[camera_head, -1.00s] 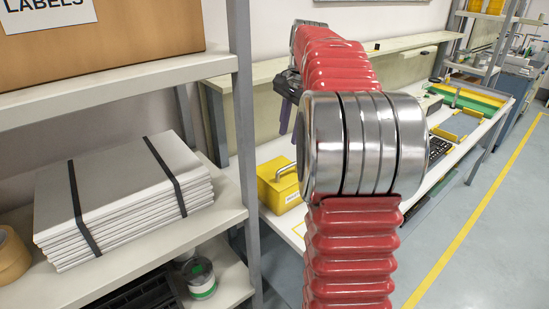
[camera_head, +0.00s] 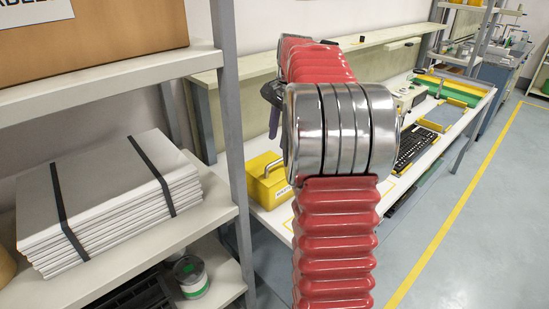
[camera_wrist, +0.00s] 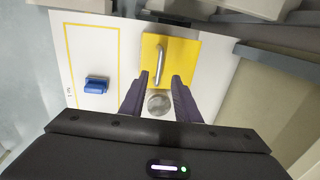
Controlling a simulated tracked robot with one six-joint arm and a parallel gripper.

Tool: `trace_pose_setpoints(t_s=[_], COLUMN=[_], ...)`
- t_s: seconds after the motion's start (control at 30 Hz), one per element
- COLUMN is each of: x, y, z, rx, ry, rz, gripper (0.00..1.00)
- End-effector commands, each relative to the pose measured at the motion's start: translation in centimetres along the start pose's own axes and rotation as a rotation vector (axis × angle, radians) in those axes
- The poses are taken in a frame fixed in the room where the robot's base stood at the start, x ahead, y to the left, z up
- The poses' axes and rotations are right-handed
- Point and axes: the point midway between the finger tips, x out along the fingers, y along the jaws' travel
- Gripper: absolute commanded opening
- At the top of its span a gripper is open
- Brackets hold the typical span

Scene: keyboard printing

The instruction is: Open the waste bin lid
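The waste bin appears to be the yellow box (camera_head: 268,184) with a metal handle on top, standing on the white workbench just right of the shelf. In the wrist view its yellow top (camera_wrist: 184,52) faces me, lid shut, with the silver bar handle (camera_wrist: 160,60) running lengthwise. My gripper (camera_wrist: 158,79) is open and empty. Its two purple fingers point toward the bin, one on each side of the handle's near end in the picture; I cannot tell the remaining gap. In the head view my arm hides most of the gripper, and one dark purple finger shows above the bin.
A round silver object (camera_wrist: 159,102) shows between the fingers. A blue item (camera_wrist: 97,85) lies left inside a yellow outline. A shelf post (camera_head: 232,150) stands close left of the bin. A black keyboard (camera_head: 413,148) lies on the workbench (camera_head: 440,158) to the right. Floor at right is clear.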

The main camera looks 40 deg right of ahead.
Motion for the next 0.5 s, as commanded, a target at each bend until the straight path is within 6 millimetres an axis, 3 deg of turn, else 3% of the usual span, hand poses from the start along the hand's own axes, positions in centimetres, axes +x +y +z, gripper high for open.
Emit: trace_pose_setpoints(t_s=[0.5], x=[7.8], y=[0.0], z=[0.2], rx=[-0.002], ry=[-0.002], rz=[0.002], gripper=[0.29])
